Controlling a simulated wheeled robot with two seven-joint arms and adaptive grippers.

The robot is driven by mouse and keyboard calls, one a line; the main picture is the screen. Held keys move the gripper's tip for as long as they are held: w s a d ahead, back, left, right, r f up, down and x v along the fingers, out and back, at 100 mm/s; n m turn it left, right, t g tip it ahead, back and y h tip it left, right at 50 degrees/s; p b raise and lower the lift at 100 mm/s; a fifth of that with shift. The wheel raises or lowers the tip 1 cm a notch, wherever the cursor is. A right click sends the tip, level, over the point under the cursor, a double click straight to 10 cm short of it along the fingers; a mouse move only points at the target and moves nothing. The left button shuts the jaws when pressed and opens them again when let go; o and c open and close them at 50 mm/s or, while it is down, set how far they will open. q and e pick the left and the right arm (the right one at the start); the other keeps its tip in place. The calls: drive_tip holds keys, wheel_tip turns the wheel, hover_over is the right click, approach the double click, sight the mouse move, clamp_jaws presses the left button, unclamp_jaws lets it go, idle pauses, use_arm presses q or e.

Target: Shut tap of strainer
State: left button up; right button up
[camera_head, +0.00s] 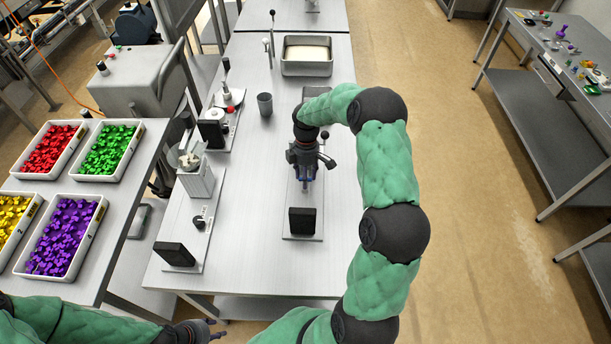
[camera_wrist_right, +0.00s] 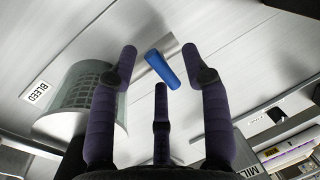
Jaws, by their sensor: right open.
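A blue handle (camera_wrist_right: 166,68), which looks like the tap lever, lies between the fingertips of my right gripper (camera_wrist_right: 159,54) in the right wrist view. The fingers are spread open and are not closed on it; whether one touches it I cannot tell.
The metal table (camera_head: 255,215) also carries a grey cup (camera_head: 265,104), a tray of pale material (camera_head: 307,55) and other stations at left. Black panels (camera_head: 302,221) and (camera_head: 174,254) stand near the front. Bins of coloured pieces (camera_head: 62,236) fill the left table.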

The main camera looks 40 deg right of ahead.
wheel_tip(320, 180, up, 12)
drive_tip(key=w+d, duration=0.1)
drive_tip(key=shift+w+d, duration=0.3)
drive_tip(key=shift+w, duration=0.1)
drive_tip(key=shift+f, duration=0.1)
idle(0.4)
